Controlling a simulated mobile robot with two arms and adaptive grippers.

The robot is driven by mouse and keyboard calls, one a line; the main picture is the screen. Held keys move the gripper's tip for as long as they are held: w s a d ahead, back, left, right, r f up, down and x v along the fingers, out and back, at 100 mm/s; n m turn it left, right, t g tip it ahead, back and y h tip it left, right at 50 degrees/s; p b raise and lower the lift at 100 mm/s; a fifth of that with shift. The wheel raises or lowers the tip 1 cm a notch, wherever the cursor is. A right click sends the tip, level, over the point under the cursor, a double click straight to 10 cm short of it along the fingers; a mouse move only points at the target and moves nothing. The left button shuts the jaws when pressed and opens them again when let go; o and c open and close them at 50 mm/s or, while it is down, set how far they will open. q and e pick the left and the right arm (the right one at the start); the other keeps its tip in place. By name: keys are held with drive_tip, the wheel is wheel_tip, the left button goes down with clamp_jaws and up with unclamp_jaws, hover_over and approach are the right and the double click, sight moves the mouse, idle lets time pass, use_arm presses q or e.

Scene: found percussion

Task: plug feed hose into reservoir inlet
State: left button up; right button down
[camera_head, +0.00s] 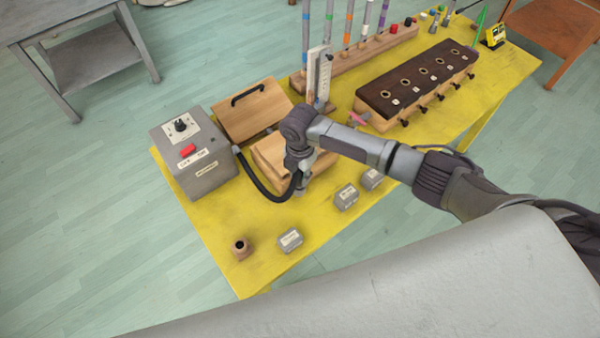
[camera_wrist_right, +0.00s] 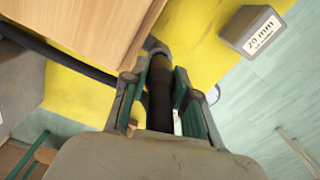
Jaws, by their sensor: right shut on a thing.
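The black feed hose (camera_head: 258,184) runs from a grey control box (camera_head: 195,150) with a red button and a dial, and curves right to my right gripper (camera_head: 302,188). In the right wrist view my right gripper (camera_wrist_right: 160,105) is shut on the hose's dark end piece (camera_wrist_right: 160,90), which points at the edge of a wooden box (camera_wrist_right: 85,30). A grey rounded fitting (camera_wrist_right: 155,44) shows at that edge; I cannot tell whether the hose end is in it. In the head view the wooden box (camera_head: 268,158) is partly hidden by my arm. My left gripper is not in view.
A wooden panel with a black handle (camera_head: 252,112) lies behind the box. Small grey labelled blocks (camera_head: 290,240) and a wooden block with a hole (camera_head: 240,247) sit at the front of the yellow table (camera_head: 215,218). A long dark-topped wooden box (camera_head: 420,72) stands at right.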

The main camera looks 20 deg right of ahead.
sight(300, 173)
drive_tip(key=shift+f+b, duration=0.6)
drive_tip(key=shift+f, duration=0.45)
drive_tip(key=c, duration=0.8)
unclamp_jaws()
drive_tip(key=shift+r, duration=0.1)
wheel_tip(300, 173, up, 12)
